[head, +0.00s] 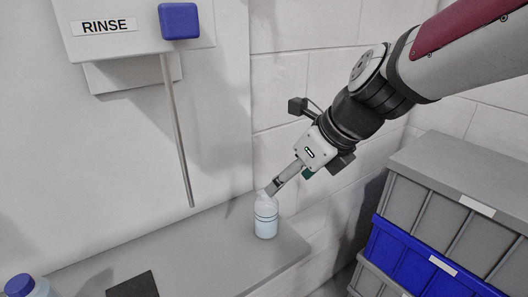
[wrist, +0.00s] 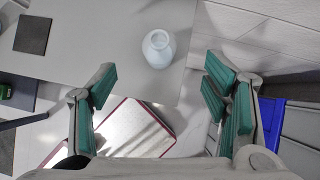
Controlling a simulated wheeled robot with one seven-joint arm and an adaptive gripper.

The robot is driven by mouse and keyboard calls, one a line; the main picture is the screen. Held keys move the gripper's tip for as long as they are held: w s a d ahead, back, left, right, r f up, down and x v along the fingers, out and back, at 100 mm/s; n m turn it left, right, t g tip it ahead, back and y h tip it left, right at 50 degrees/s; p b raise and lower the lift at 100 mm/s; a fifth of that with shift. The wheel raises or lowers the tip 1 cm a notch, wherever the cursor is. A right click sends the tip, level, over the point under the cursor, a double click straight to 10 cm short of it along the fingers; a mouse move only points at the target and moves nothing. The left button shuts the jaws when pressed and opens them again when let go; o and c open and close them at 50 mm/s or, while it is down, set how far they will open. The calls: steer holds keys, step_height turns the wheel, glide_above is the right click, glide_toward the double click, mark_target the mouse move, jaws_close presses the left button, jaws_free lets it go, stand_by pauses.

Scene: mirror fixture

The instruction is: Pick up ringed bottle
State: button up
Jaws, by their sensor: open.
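The ringed bottle (head: 265,222), pale blue-white with thin dark rings near its shoulder, stands upright near the right end of a grey shelf (head: 215,250). In the wrist view the bottle (wrist: 158,52) appears from above, ahead of the open fingers and roughly centred between them. My gripper (head: 274,188) comes down at a slant from the upper right, its fingertips overlapping the bottle's top in the head view. In the wrist view my gripper (wrist: 160,76) has its green-padded fingers wide apart with nothing between them. Contact with the bottle cannot be told.
A second bottle with a blue cap (head: 20,284) is at the lower left. A dark square pad (head: 133,284) lies on the shelf. A RINSE unit (head: 130,35) with a hanging rod (head: 178,130) is left of my arm. Stacked grey and blue crates (head: 425,258) stand right.

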mark_target(272, 198)
steer(key=b+x, duration=0.1)
steer(key=x, duration=0.6)
steer(key=shift+s+b+x, duration=0.1)
steer(key=shift+b+x, duration=0.4)
steer(key=shift+x, duration=0.9)
steer(key=shift+s+b+x, duration=0.15)
steer(key=shift+b+x, duration=0.35)
steer(key=shift+x, duration=0.85)
steer(key=shift+d+f, duration=0.15)
steer(key=c, duration=1.3)
